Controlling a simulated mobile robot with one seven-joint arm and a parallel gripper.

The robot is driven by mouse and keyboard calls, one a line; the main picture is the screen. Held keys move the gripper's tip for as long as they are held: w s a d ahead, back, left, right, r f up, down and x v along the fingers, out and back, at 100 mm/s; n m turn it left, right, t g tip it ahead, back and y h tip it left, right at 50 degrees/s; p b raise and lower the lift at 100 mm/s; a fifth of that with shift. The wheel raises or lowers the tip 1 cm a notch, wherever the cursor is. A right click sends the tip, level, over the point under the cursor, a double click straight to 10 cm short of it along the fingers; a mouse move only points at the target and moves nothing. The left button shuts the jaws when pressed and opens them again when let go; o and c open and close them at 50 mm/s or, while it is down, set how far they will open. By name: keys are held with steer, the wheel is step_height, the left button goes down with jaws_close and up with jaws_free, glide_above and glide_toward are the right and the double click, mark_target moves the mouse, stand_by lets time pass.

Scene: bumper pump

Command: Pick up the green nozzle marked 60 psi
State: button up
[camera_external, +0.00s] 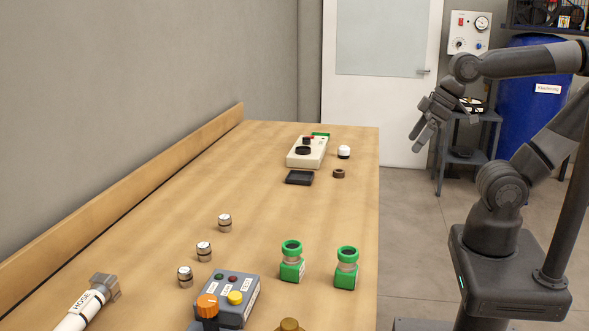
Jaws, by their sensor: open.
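Two green nozzles with metal collars stand upright near the right edge of the wooden bench. One is the left green nozzle (292,270); the other is the right green nozzle (345,274), closer to the edge. My gripper (418,141) is open and empty, raised beyond the bench's right edge, well apart from both nozzles and pointing down and left.
A grey control box (233,304) with coloured knobs stands left of the nozzles. A white hose (79,312) lies at front left, and a brass part (289,325) at the front. Several small metal fittings (204,251) stand left. A beige device (307,157) sits far back. The bench middle is clear.

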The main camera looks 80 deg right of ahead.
steer(key=shift+c, duration=1.4)
